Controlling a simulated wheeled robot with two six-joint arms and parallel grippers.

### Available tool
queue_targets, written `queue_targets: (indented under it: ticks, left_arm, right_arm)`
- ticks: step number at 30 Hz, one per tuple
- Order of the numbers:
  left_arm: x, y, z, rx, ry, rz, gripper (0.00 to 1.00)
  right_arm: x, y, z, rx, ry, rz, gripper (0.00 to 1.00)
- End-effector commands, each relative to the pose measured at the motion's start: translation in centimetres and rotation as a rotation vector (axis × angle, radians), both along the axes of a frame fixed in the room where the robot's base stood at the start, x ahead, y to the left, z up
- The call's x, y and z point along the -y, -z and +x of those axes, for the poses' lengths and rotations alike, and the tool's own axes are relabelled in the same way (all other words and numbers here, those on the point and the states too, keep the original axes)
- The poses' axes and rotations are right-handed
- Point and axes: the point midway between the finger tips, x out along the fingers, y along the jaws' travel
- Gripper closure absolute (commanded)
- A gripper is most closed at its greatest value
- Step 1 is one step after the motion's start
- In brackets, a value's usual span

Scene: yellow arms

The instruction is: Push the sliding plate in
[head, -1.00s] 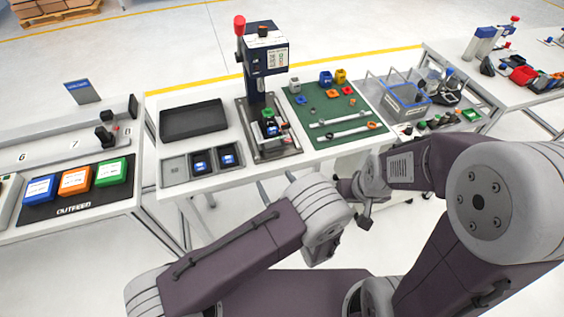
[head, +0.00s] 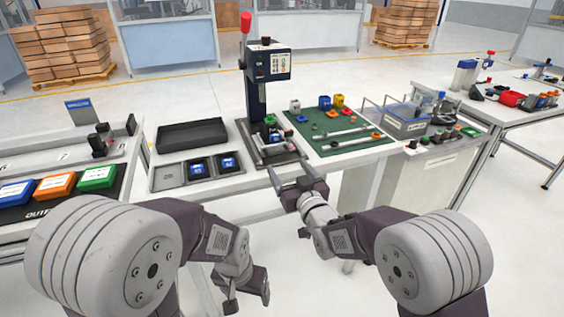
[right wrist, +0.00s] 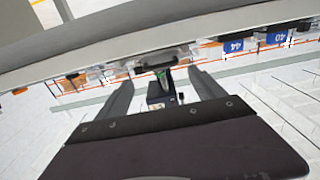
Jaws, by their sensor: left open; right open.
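The press (head: 266,85), dark blue with a red-knobbed lever, stands on the middle table. Its grey sliding plate (head: 281,158) lies at the foot of the press and reaches toward the table's front edge. Dark and green parts sit on the plate under the press head. My right gripper (head: 290,168) is open and empty, its fingers pointing at the front of the plate. I cannot tell whether they touch it. In the right wrist view, both fingers (right wrist: 163,90) are spread, with a small dark and green part beyond them. My left gripper (head: 248,298) is open, low in front of the table.
Left of the press are a black tray (head: 192,135) and a grey bin tray (head: 169,175) with blue-labelled parts. To the right lie a green mat (head: 325,146) with small parts and a grey-blue bin (head: 405,124). Floor shows in front of the table.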

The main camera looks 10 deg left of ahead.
Motion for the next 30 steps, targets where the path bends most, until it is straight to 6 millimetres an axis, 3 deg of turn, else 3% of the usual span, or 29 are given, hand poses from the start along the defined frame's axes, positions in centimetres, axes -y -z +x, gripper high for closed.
queue_targets:
  ticks: [3, 12, 24, 26, 30]
  left_arm:
    - [0.0, -1.6, 0.0, 0.000, 0.002, 0.000, 0.22]
    - [0.0, -0.6, 0.0, -0.001, 0.003, 0.000, 0.22]
    - [0.0, -0.6, 0.0, -0.002, 0.004, 0.000, 0.22]
    - [0.0, -0.6, 0.0, -0.002, 0.004, 0.000, 0.22]
    - [0.0, -0.6, 0.0, -0.002, 0.004, 0.000, 0.22]
  right_arm:
    - [-1.1, -0.5, 1.7, -0.002, 0.001, -0.001, 0.22]
    - [-4.1, 0.1, 6.2, -0.001, 0.002, -0.001, 0.22]
    - [-4.7, 0.0, 7.2, -0.002, 0.002, -0.001, 0.22]
    - [-4.7, 0.0, 7.1, -0.002, 0.002, -0.001, 0.36]
    - [-4.6, 0.0, 7.2, -0.002, 0.003, -0.001, 0.75]
